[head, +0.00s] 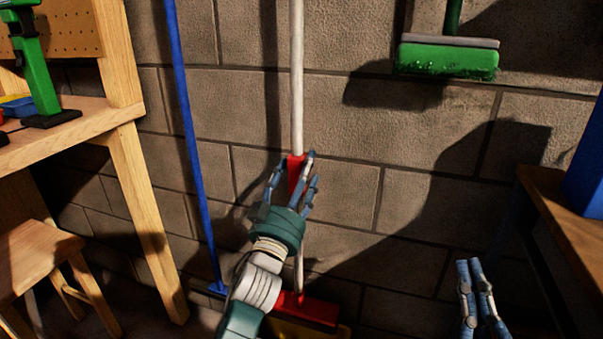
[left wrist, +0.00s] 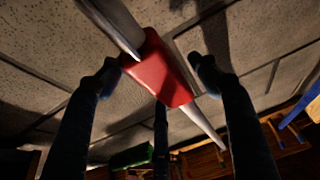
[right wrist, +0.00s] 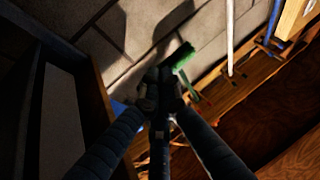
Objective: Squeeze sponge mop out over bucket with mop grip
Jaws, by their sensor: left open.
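The sponge mop stands upright against the block wall, with a white pole (head: 297,70), a red mop grip (head: 295,172) and a red head (head: 308,312) with a yellow strip below it. My left gripper (head: 297,182) is open at the red grip. In the left wrist view the red grip (left wrist: 160,72) lies between its spread fingers, with gaps visible on both sides. My right gripper (head: 470,268) is at the lower right, away from the mop, its fingers drawn together and empty; its fingertips meet in the right wrist view (right wrist: 160,92). I cannot make out a bucket.
A green brush (head: 447,60) hangs on the wall at upper right. A blue pole (head: 187,110) leans left of the mop. A wooden workbench (head: 140,150) and a stool (head: 40,250) are at left. A wooden table (head: 565,220) with a blue object (head: 588,170) is at right.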

